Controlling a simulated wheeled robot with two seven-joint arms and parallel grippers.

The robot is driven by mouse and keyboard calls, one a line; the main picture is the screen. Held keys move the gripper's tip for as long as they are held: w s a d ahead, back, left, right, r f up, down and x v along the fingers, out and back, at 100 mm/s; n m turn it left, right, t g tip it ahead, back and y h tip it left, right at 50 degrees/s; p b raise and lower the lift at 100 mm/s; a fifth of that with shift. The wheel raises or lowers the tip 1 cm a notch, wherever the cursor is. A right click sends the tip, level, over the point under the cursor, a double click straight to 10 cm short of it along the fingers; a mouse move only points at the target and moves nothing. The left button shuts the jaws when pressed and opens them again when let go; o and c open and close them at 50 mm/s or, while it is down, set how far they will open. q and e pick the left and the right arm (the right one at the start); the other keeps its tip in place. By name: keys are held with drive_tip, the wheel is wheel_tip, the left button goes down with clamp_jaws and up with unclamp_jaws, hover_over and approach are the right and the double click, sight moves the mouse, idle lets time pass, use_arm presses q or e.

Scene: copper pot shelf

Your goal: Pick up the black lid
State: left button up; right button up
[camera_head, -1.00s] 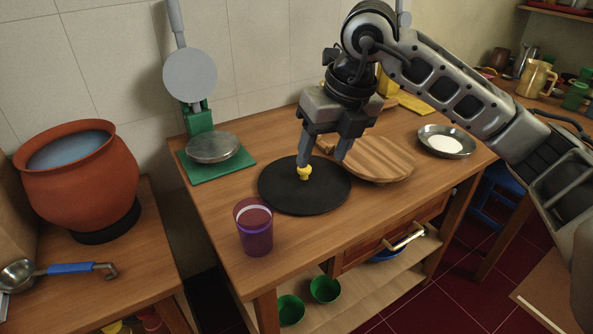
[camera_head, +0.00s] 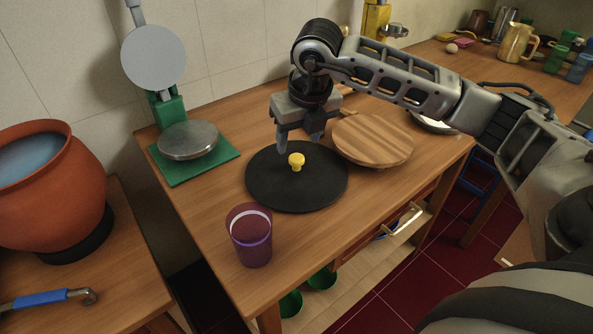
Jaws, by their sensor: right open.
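The black lid (camera_head: 275,188) is a flat dark disc with a yellow knob (camera_head: 297,161) at its centre. It lies on the wooden table (camera_head: 338,222). My right gripper (camera_head: 299,146) is open and empty, with its fingers pointing down just behind and above the knob. I cannot tell whether a fingertip touches the lid. My left gripper is not in view.
A purple cup (camera_head: 250,238) stands in front of the lid. A round wooden board (camera_head: 373,140) lies close on its right. A green press (camera_head: 194,165) with grey plates stands at the left. A clay pot (camera_head: 48,190) is farther left.

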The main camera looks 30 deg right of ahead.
sight(297, 157)
drive_tip(key=shift+x, duration=2.7)
drive_tip(key=shift+s+d, duration=0.1)
drive_tip(key=shift+s, duration=0.05)
clamp_jaws()
